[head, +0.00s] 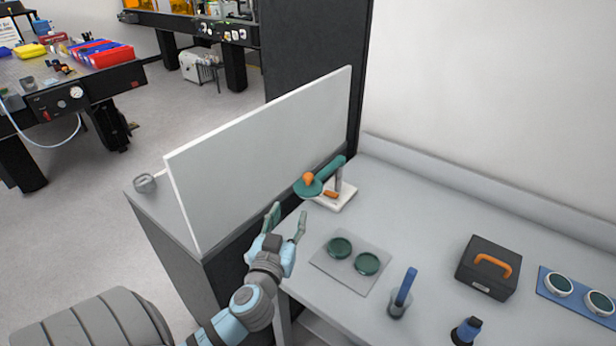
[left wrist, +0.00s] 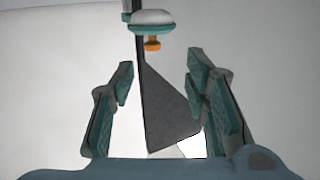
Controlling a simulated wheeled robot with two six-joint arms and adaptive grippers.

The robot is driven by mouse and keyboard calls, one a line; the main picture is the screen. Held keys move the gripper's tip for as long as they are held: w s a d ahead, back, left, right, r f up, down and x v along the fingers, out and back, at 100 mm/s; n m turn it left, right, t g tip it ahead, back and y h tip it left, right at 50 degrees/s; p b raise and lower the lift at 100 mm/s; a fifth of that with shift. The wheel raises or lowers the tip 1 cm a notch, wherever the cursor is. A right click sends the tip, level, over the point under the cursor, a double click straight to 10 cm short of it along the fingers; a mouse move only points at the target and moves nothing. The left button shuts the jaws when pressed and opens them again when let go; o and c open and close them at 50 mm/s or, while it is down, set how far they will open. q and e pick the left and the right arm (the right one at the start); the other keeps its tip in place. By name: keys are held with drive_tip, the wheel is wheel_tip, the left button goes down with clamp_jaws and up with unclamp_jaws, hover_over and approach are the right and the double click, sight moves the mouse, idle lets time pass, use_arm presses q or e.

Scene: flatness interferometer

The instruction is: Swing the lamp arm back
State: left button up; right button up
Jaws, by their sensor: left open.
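The lamp stands on a white base (head: 342,201) near the back corner of the bench. Its teal lamp arm (head: 331,167) reaches from a grey post (head: 339,178) toward the left and front, ending in a round teal head (head: 307,190) with an orange knob (head: 308,178) on top. My left gripper (head: 288,214) is open and empty, in front and left of the lamp head, apart from it. In the left wrist view, the open fingers (left wrist: 160,82) frame a gap; beyond it show the teal-rimmed lamp head (left wrist: 152,25) and an orange knob (left wrist: 152,44). My right gripper is not visible.
A white upright panel (head: 262,150) stands left of the lamp, close to my left gripper. A grey mat (head: 351,284) with two dark green discs lies in front of the lamp. A blue-handled tool in a cup (head: 399,308) and a black case (head: 488,268) are to the right.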

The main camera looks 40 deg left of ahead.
use_arm(q)
approach(307, 179)
drive_tip(key=shift+t, duration=0.4)
drive_tip(key=x, duration=0.3)
drive_tip(key=p+x, duration=0.1)
drive_tip(key=x, duration=0.7)
drive_tip(key=shift+w+a+f, duration=0.15)
drive_tip(key=shift+f, duration=0.15)
clamp_jaws()
